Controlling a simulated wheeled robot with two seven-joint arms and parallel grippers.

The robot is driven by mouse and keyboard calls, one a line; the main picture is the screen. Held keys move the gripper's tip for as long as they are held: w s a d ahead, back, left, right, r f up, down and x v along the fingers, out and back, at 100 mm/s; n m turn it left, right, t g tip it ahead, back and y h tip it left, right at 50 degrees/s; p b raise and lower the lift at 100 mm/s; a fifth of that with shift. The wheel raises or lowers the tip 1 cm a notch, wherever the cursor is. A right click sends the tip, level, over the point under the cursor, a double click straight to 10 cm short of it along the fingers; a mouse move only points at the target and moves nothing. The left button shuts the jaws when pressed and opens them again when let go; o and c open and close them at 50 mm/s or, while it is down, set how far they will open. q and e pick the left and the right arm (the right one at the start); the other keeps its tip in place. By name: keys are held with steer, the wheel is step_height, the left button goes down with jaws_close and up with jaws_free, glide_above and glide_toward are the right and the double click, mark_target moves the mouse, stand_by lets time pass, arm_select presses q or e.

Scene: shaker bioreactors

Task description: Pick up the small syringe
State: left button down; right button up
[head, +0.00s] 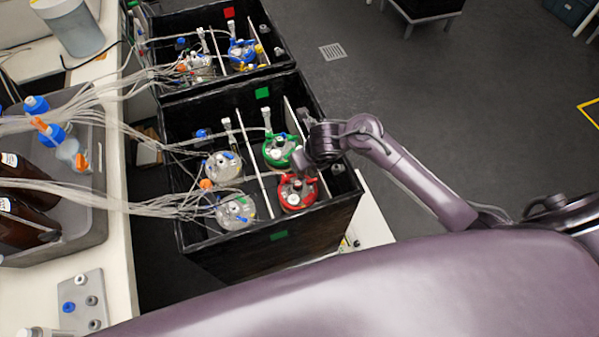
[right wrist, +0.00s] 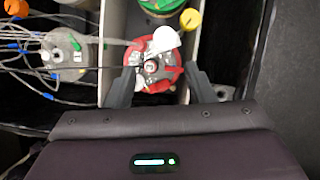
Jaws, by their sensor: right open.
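No small syringe can be made out for certain. A white piece (right wrist: 165,40) stands up from the red-capped vessel (right wrist: 152,72) in the right wrist view; it may be the syringe, but its shape is unclear. The red-capped vessel (head: 297,192) also shows in the head view, at the right of the near black box (head: 330,215). My right gripper (head: 304,161) is above this vessel. In the right wrist view its two fingers (right wrist: 160,73) are apart, one on each side of the red cap, with nothing clearly held. My left gripper is out of view.
A green-capped vessel (head: 279,150) and two clear-lidded vessels (head: 222,165) share the near box. Tubing (head: 100,190) runs left to a grey tray (head: 90,225) with brown bottles. A second black box (head: 270,40) stands behind. The floor (head: 440,110) at right is open.

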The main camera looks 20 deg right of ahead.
steer(key=x, duration=0.6)
steer(key=d+x, duration=0.1)
steer(key=x, duration=0.1)
steer(key=shift+w+f, duration=0.1)
steer(key=shift+f, duration=0.35)
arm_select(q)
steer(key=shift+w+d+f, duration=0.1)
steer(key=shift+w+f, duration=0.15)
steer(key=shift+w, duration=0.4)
arm_select(e)
steer(key=c, duration=0.7)
